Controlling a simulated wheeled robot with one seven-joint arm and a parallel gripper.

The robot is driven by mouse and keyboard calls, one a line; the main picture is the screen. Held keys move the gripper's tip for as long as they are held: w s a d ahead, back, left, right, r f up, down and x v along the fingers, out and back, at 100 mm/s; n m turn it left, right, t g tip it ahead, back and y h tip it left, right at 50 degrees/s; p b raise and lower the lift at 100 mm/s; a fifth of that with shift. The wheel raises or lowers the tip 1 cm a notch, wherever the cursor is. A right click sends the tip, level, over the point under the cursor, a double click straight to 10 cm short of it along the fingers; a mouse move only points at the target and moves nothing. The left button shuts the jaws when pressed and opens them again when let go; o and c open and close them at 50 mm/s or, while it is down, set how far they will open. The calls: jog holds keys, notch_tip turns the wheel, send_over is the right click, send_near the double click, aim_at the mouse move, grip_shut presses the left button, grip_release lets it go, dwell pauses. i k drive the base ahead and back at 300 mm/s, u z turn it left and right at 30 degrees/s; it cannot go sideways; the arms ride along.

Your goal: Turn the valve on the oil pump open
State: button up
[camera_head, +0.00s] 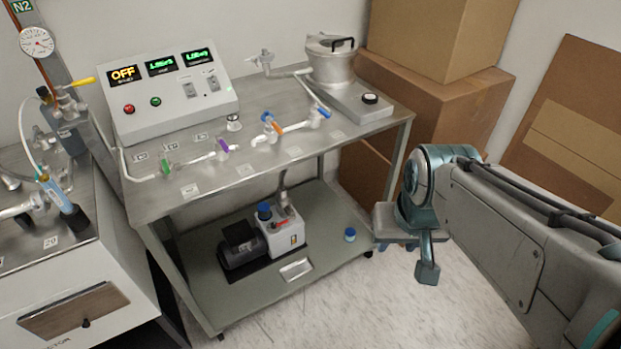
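The oil pump (284,236) sits on the lower shelf of a metal cart, with a black motor, a pale body, a blue cap and a red switch. A hose rises from its top toward the tabletop. Along the tabletop runs a line of glass tubing with several coloured valve handles: green (166,163), purple (223,145), orange (273,124) and blue (323,111). I cannot tell which valve belongs to the pump. My gripper (411,247) hangs to the right of the cart, apart from the pump and valves. Its fingers are partly hidden, and nothing shows in it.
A control box (170,95) reading OFF and a metal pot (332,62) stand on the cart top (225,180). A small blue-capped bottle (350,235) stands at the lower shelf's right end. Cardboard boxes (430,95) fill the back right. A cabinet (80,290) stands left.

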aim_at(293, 217)
jog(key=z, duration=0.2)
jog(key=i, duration=1)
jog(key=u, duration=0.7)
